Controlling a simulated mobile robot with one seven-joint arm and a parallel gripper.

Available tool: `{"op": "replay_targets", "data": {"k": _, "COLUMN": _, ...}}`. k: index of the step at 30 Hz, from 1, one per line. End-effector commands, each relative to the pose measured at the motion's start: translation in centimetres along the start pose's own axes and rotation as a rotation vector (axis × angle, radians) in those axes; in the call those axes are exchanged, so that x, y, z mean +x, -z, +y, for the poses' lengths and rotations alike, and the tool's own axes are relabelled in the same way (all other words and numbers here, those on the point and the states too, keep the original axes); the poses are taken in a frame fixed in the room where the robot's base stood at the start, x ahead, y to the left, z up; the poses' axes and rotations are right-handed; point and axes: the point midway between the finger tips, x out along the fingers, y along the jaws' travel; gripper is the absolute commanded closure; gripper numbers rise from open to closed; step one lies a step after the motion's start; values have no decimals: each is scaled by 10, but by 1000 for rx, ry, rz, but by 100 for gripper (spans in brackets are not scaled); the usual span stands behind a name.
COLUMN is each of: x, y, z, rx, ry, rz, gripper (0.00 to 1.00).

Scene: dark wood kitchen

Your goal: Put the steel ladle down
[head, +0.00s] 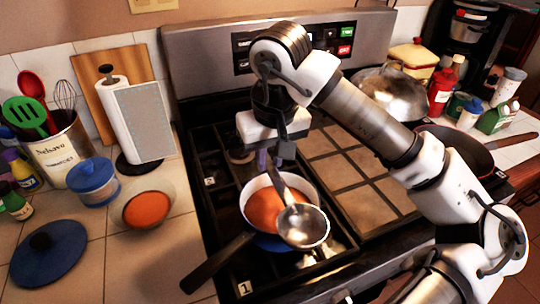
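The steel ladle (302,226) hangs with its bowl over the front rim of a pot (247,203) of orange soup on the stove. Its handle slants up and back to my gripper (272,158). My gripper is above the back of the pot and appears shut on the upper handle; the arm's wrist partly hides the fingers. The ladle's bowl looks empty and shiny. I cannot tell whether it touches the rim.
The pot's dark handle (218,262) points front left. A bowl of orange soup (146,209), a blue lid (47,254), a blue-lidded jar (93,184) and a utensil crock (64,148) crowd the left counter. A pan (461,147) stands at the right. Some tiled counter is free front left.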

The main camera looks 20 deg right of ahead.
Motion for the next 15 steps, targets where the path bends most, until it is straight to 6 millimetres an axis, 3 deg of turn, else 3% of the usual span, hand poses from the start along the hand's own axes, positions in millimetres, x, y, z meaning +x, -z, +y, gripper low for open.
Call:
{"op": "replay_targets", "data": {"k": 1, "x": 0, "y": 0, "z": 0, "rx": 0, "ry": 0, "rz": 0, "gripper": 74}}
{"op": "replay_targets", "data": {"k": 4, "x": 0, "y": 0, "z": 0, "rx": 0, "ry": 0, "rz": 0, "gripper": 61}}
{"op": "replay_targets", "data": {"k": 15, "x": -4, "y": 1, "z": 0, "rx": 0, "ry": 0, "rz": 0, "gripper": 60}}
